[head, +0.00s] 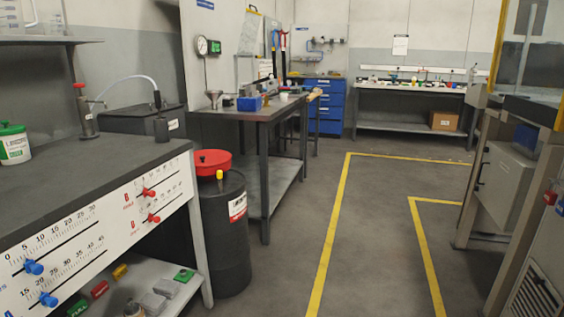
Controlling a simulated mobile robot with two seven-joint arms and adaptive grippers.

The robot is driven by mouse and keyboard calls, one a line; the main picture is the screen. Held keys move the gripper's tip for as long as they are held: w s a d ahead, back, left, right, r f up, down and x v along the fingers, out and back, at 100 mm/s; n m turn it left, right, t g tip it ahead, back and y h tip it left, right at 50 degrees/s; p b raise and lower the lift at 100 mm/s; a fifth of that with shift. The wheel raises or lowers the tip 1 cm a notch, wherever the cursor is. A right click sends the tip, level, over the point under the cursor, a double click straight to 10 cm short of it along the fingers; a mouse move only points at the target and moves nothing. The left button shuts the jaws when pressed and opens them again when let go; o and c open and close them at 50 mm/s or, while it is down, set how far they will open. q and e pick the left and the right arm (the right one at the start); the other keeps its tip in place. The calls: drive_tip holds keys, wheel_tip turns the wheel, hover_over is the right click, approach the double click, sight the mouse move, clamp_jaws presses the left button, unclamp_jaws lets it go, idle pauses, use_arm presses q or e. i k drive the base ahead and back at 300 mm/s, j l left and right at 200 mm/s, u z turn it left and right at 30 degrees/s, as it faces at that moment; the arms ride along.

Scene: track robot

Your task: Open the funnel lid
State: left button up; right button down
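A red funnel with a round red lid (200,161) sits on top of a black drum (224,240) on the floor, left of centre. The lid lies flat and looks shut, with a small dark knob on it. A small yellow-topped part (219,176) stands at the drum's front edge beside the funnel. The drum carries a red and white label. Its left side is partly hidden by the near bench. Neither of my grippers is in view.
The near bench (90,176) with a scale panel (100,232) fills the left. A dark workbench (262,115) stands behind the drum. Open floor (290,245) with yellow lines lies right of the drum. A metal-framed machine (510,180) stands at the right.

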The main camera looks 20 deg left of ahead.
sight(204, 157)
drive_tip(key=i+u, duration=0.15)
drive_tip(key=i, duration=0.4)
drive_tip(key=i+l+u, duration=0.1)
drive_tip(key=i, duration=0.4)
drive_tip(key=i+l+u, duration=0.15)
drive_tip(key=i, duration=0.4)
